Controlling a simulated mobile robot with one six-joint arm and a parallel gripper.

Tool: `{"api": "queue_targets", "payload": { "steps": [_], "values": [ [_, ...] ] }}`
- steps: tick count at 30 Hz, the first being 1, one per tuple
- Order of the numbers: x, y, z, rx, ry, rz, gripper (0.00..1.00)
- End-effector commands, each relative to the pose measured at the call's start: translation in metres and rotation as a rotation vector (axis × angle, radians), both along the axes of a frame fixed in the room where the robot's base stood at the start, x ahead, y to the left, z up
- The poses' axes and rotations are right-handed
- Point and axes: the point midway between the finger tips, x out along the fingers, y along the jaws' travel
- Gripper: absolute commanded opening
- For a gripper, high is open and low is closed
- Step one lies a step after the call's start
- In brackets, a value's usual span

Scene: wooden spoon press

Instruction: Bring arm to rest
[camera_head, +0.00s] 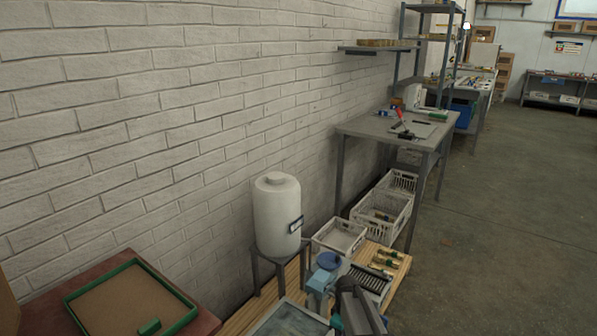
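My gripper is not recognisable in the head view, so its opening and anything it may hold are not visible. A light-blue device with a round blue top (328,261) stands at the bottom centre. A dark grey block-like part (358,308) is beside it, cut off by the lower edge. I cannot tell whether these belong to a press or to something else.
A white tank (277,215) stands on a metal stand against the brick wall. A green-rimmed tray (182,322) lies at the lower left. The concrete floor (500,230) at right is clear.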

Motion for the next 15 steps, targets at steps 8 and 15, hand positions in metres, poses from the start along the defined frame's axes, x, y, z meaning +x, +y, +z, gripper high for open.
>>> {"api": "queue_targets", "payload": {
  "steps": [8, 15],
  "values": [
    [-0.086, -0.003, -0.014, -0.002, 0.117, -0.009, 0.34],
    [-0.169, -0.006, -0.022, -0.013, 0.215, -0.079, 0.34]
  ]
}}
